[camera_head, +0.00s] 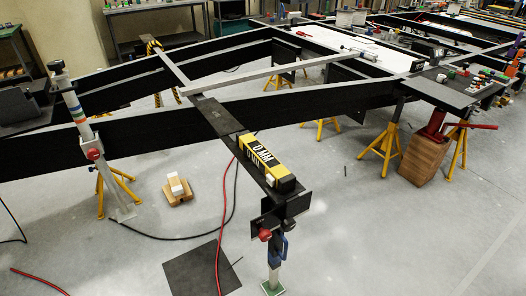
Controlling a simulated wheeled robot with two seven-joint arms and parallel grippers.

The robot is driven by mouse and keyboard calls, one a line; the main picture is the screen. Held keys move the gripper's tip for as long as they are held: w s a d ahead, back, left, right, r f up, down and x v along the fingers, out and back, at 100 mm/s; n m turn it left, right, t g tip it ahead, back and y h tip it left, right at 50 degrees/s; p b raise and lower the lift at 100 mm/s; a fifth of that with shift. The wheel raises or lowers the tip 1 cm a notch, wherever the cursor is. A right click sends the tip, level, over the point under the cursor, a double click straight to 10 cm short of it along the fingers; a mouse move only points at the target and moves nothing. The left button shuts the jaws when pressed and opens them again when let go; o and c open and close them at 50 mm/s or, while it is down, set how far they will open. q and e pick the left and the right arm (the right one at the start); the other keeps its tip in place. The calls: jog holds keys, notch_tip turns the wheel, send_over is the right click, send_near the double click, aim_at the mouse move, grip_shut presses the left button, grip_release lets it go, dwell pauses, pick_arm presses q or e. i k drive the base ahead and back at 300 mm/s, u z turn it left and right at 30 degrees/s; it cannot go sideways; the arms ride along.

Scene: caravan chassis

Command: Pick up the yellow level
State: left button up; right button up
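The yellow level (257,151) is a short yellow block with black ends and "0 MM" in black on a white face. It lies on the narrow dark drawbar beam (222,117) of the chassis, near the beam's front end. No gripper shows in the head view, and nothing touches the level from above. The level's underside is hidden.
Black frame rails (330,97) run across behind the level. A coupling with a blue handle (275,247) hangs at the beam's front. A striped post (75,108) stands left; a red jack (435,124) on wooden blocks stands right. Yellow stands (383,143) support the frame.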

aim_at(267, 163)
jog(key=z, duration=1.9)
jog(key=i, duration=0.9)
jog(key=u, duration=1.1)
